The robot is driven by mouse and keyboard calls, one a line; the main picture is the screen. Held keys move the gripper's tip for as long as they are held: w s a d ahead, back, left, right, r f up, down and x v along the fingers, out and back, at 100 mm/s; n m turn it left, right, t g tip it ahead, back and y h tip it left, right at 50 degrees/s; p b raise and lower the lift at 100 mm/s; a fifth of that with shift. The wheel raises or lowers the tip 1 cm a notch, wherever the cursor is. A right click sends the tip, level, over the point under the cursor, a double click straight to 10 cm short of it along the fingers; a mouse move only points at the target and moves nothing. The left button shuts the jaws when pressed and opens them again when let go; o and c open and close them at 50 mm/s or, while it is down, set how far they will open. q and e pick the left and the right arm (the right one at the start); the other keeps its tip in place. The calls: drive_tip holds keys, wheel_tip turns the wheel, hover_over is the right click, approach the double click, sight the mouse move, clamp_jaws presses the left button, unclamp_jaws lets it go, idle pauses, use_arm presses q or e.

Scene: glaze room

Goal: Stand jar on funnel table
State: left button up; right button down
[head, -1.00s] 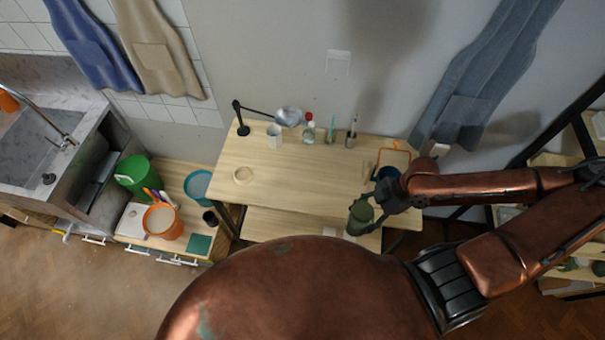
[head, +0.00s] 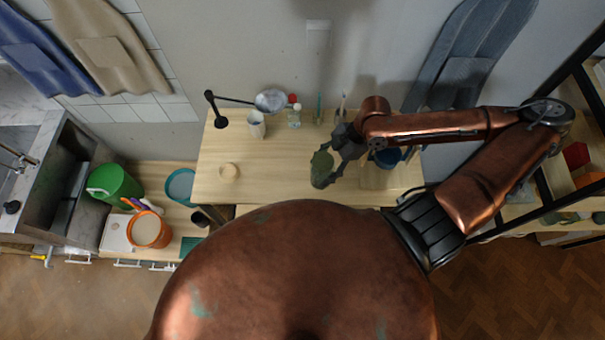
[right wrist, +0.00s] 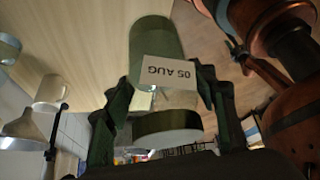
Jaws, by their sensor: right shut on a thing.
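The jar (head: 321,166) is dark green with a pale label reading "05 AUG", clear in the right wrist view (right wrist: 155,40). My right gripper (head: 333,167) is shut on it, with one finger on each side in the right wrist view (right wrist: 165,112). The jar is over the pale wooden table (head: 270,185), right of its middle; I cannot tell whether its base touches the top. The grey funnel (head: 271,100) hangs on a black stand at the table's back left. My left gripper is not in view.
A blue container (head: 388,158) is at right under my arm. The table's middle is clear.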

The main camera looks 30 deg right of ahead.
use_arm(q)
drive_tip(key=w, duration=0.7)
use_arm(e)
drive_tip(key=w+a+f, duration=0.1)
drive_tip(key=w+f, duration=0.1)
drive_tip(key=f, duration=0.1)
drive_tip(key=w+a+f, duration=0.1)
drive_tip(key=w+f, duration=0.2)
drive_tip(key=w+a+f+p, duration=0.1)
drive_tip(key=w+f, duration=0.2)
drive_tip(key=f, duration=0.1)
drive_tip(key=shift+w+a+f, duration=0.1)
drive_tip(key=shift+a, duration=0.3)
drive_tip(key=shift+w, duration=0.15)
drive_tip(key=c, duration=1.2)
unclamp_jaws()
drive_tip(key=shift+f, duration=0.2)
drive_tip(key=shift+c, duration=0.2)
drive_tip(key=o, duration=0.3)
drive_tip(key=shift+s+r, duration=0.1)
drive_tip(key=shift+s, duration=0.1)
drive_tip(key=shift+o, duration=0.6)
drive_tip(key=shift+w, duration=0.1)
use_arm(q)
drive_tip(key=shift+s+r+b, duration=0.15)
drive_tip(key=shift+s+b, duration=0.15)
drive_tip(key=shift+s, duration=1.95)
use_arm(e)
drive_tip(key=v, duration=1.2)
